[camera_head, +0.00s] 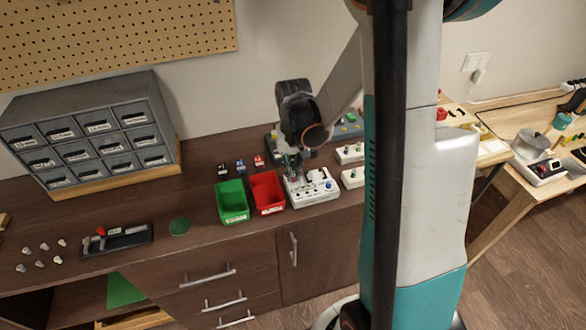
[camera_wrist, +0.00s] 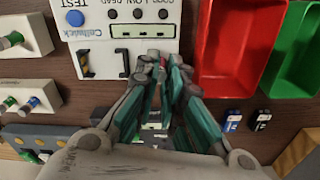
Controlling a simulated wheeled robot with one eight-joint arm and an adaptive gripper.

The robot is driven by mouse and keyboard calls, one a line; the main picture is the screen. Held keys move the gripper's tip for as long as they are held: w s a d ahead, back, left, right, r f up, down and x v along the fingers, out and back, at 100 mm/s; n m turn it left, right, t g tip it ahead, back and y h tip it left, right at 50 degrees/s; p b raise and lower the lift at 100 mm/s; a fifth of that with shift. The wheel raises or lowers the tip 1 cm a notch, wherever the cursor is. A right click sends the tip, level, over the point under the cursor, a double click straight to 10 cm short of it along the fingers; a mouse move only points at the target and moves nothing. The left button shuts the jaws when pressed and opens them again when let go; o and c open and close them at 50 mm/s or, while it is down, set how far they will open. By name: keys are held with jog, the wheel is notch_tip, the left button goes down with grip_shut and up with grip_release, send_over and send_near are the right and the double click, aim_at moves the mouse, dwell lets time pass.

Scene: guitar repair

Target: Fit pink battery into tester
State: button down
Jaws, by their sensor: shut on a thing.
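The white battery tester (camera_head: 311,190) stands on the dark workbench, right of the red bin. In the wrist view the tester (camera_wrist: 98,42) shows a blue button, a display window and two black contact brackets (camera_wrist: 122,64). My gripper (camera_head: 291,161) is low at the tester's back left part. In the wrist view my gripper (camera_wrist: 163,68) has its fingertips close together, beside the right-hand bracket. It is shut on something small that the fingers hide. I cannot make out the pink battery in either view. I cannot tell whether the held thing touches the tester.
A red bin (camera_head: 267,208) and a green bin (camera_head: 232,218) stand beside the tester. Small batteries (camera_head: 240,167) lie behind the bins; two show in the wrist view (camera_wrist: 231,121). White holders (camera_head: 352,177) stand right of the tester. A drawer cabinet (camera_head: 88,140) is at the back left.

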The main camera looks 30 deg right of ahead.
jog(key=shift+f, duration=0.2)
jog(key=c, duration=1.6)
grip_release()
jog(key=shift+c, duration=0.2)
jog(key=o, duration=0.4)
jog(key=shift+r, duration=0.15)
jog(key=shift+r+p, duration=2.35)
jog(key=shift+r, duration=1.1)
